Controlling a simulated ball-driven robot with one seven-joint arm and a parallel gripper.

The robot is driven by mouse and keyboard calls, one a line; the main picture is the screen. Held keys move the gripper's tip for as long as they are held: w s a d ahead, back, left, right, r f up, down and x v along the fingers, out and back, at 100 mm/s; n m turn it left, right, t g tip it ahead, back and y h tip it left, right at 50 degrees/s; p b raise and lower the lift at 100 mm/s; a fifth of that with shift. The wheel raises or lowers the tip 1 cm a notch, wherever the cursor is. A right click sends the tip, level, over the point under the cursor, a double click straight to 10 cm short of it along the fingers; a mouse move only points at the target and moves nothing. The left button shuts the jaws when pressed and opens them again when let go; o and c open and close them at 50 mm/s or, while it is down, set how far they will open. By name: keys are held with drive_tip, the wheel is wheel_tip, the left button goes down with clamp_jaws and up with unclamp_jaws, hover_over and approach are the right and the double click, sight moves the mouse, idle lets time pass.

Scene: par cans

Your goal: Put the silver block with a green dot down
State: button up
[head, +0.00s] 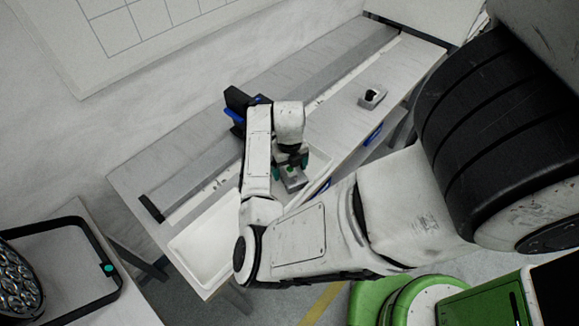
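My gripper (291,167) points down over the long workbench, with its teal fingertips on either side of a small silver block (294,181). The gripper looks shut on this block. The block's top is partly covered by the gripper, and a green dot on it is too small to make out clearly.
A silver block with a dark round top (372,96) stands on the bench (335,107) at upper right. An empty white tray (203,248) is at the bench's near left end. A par can (18,283) with a black frame (84,229) lies on a table at lower left.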

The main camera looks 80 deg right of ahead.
drive_tip(key=shift+o, duration=0.7)
